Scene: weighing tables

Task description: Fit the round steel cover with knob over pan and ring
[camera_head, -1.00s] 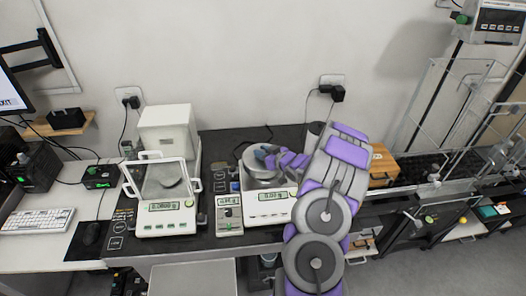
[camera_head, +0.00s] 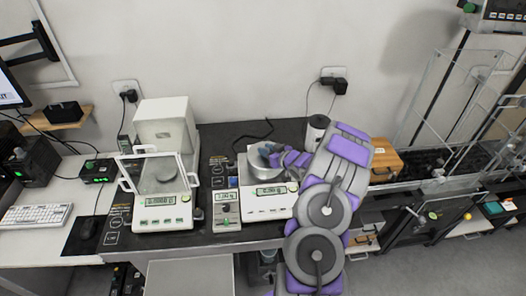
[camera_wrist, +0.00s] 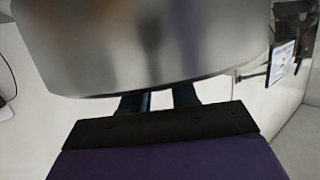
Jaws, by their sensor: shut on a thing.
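The round steel cover (camera_wrist: 150,40) fills the top of the wrist view, its curved shiny side close to the camera. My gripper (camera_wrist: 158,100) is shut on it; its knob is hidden. In the head view my gripper (camera_head: 272,155) is over the white balance (camera_head: 266,214) in the middle of the dark bench. A round steel shape (camera_head: 256,160) shows at the gripper, on or just above that balance. I cannot tell whether the cover touches it. The pan and ring cannot be made out separately.
Left of it stand a small scale (camera_head: 227,208) and a balance with a clear draft shield (camera_head: 162,212). A dark grey cylinder (camera_head: 317,128) stands behind my arm. A wooden box (camera_head: 386,163) is to the right.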

